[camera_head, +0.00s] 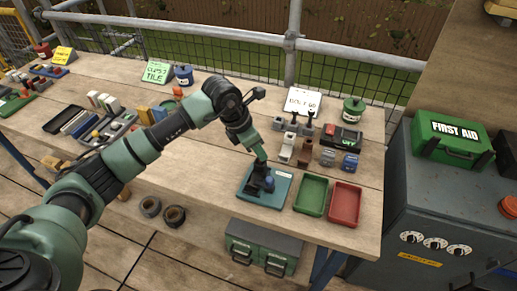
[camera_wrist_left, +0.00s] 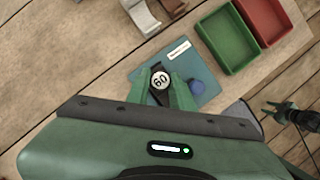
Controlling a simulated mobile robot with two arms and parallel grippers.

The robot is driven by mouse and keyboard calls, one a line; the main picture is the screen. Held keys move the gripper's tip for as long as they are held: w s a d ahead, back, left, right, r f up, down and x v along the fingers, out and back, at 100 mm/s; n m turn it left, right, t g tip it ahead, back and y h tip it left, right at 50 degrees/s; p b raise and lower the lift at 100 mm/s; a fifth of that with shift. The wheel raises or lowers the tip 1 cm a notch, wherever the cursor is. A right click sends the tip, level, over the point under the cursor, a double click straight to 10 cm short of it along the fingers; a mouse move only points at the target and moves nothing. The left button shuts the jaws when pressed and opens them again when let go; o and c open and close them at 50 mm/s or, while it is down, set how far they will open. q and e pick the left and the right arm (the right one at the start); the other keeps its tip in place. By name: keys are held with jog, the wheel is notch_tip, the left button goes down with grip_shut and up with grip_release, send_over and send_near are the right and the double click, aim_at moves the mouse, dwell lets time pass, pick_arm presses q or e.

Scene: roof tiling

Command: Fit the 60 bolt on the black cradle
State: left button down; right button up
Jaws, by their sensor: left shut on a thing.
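My left gripper (camera_head: 262,178) is over the teal mat (camera_head: 283,198) near the table's front edge. In the left wrist view its two green fingers (camera_wrist_left: 162,90) are shut on the bolt (camera_wrist_left: 160,79), whose round white face reads 60. In the head view, dark parts show under the fingers on the mat; the black cradle cannot be told apart from the bolt and gripper there. A blue round piece (camera_wrist_left: 196,87) is beside the bolt on the mat.
A green tray (camera_head: 311,194) and a red tray (camera_head: 344,204) lie right of the mat. Behind them stand several metal and brown blocks (camera_head: 287,147). A grey tool tray (camera_head: 112,130) is to the left. The table's front edge is close to the mat.

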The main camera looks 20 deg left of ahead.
pick_arm(q)
jog(key=shift+f+b, duration=0.1)
jog(key=shift+b, duration=0.2)
dwell(0.4)
jog(key=c, duration=1.1)
grip_release()
jog(key=shift+c, duration=0.2)
jog(key=shift+r+p, duration=1.85)
jog(key=shift+r, duration=1.7)
